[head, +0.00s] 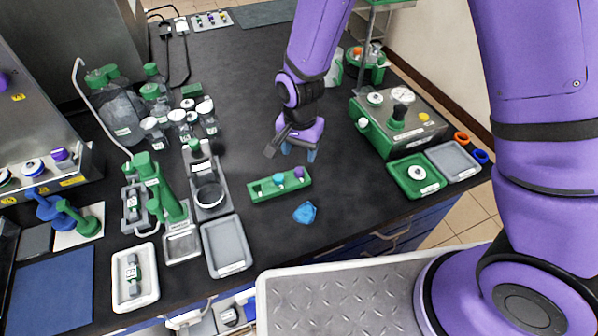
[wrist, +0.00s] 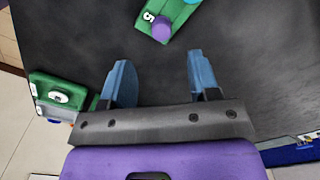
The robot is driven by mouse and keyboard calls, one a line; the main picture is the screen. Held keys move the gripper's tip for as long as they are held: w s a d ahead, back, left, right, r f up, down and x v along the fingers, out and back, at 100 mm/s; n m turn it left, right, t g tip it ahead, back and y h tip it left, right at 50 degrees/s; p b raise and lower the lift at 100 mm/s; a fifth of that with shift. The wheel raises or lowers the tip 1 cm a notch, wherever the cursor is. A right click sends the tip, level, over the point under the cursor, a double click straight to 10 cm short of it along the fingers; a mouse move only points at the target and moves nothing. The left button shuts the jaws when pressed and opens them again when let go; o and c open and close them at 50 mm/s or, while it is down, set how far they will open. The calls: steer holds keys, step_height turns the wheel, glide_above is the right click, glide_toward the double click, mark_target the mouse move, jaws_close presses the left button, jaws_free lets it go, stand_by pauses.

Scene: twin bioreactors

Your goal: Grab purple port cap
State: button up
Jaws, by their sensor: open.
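A green rack (head: 262,193) lies on the black bench and holds small caps, among them a teal one (head: 279,179) and a purple port cap (head: 299,172) at its right end. The wrist view shows the purple cap (wrist: 162,29) on the rack's end (wrist: 151,16), beside a white number label. My gripper (head: 298,154) is open and empty, with blue fingers pointing down, above the bench just behind the rack's right end. In the wrist view the cap lies ahead of the gap between my fingertips (wrist: 159,59), apart from both.
A crumpled blue item (head: 305,213) lies in front of the rack. A grey tray (head: 226,246) and a clamp stand are to the left. A green-and-steel device (head: 400,125) and a green tray (head: 416,177) are to the right. The bench around the rack is mostly clear.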

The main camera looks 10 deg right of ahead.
mark_target(299, 170)
steer(key=shift+a+f, duration=0.1)
steer(key=shift+f, duration=3.45)
steer(key=c, duration=1)
